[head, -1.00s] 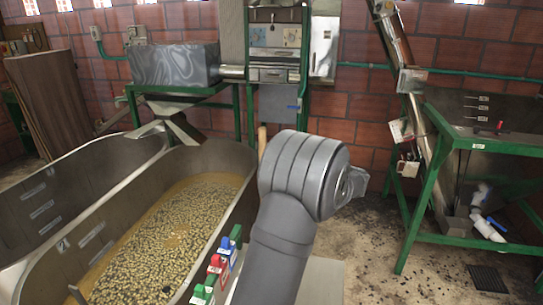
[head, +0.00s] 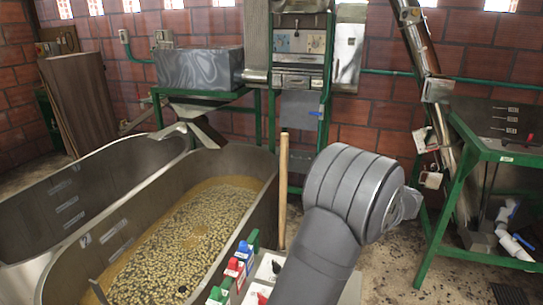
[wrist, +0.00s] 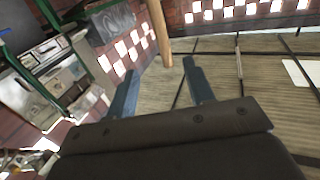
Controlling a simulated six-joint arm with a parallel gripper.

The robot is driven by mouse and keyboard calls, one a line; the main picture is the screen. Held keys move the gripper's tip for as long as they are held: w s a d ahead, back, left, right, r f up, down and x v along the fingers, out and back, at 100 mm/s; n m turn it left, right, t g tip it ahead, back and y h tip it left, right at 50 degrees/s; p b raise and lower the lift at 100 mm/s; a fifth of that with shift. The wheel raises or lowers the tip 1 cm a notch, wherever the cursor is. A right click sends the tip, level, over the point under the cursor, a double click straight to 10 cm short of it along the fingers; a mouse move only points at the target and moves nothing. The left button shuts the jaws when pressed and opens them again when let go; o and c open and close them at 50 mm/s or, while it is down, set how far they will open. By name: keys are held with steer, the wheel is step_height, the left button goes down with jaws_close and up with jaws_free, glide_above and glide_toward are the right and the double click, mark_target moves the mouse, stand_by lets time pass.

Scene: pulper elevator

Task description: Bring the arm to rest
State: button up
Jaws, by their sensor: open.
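My grey arm rises from the bottom of the head view, in front of the pulping machine and to the right of the tank. In the wrist view my gripper (wrist: 160,85) shows two dark fingers spread apart with nothing between them. A wooden pole (wrist: 160,35) stands beyond the fingers there, apart from them. In the head view the fingers cannot be made out; they are hidden behind or beyond my arm's rounded joint.
A steel tank (head: 262,190) with beans in water (head: 190,235) lies left. Red, blue and green valve handles (head: 238,262) sit beside my arm. A wooden pole (head: 283,185) stands behind. A green-framed table (head: 450,200) stands right. Floor (head: 395,265) shows between.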

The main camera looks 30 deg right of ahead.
mark_target(286, 159)
steer(key=x, duration=1.6)
steer(key=shift+w+a, duration=0.1)
steer(key=shift+w, duration=0.3)
steer(key=shift+r, duration=0.2)
steer(key=shift+f, duration=0.1)
steer(key=shift+s+f, duration=0.15)
steer(key=shift+s, duration=0.05)
steer(key=v, duration=1.7)
steer(key=x, duration=1.7)
steer(key=shift+w+a, duration=0.1)
steer(key=shift+w, duration=0.15)
step_height(286, 159, up, 5)
steer(key=shift+f, duration=0.1)
steer(key=shift+r, duration=0.45)
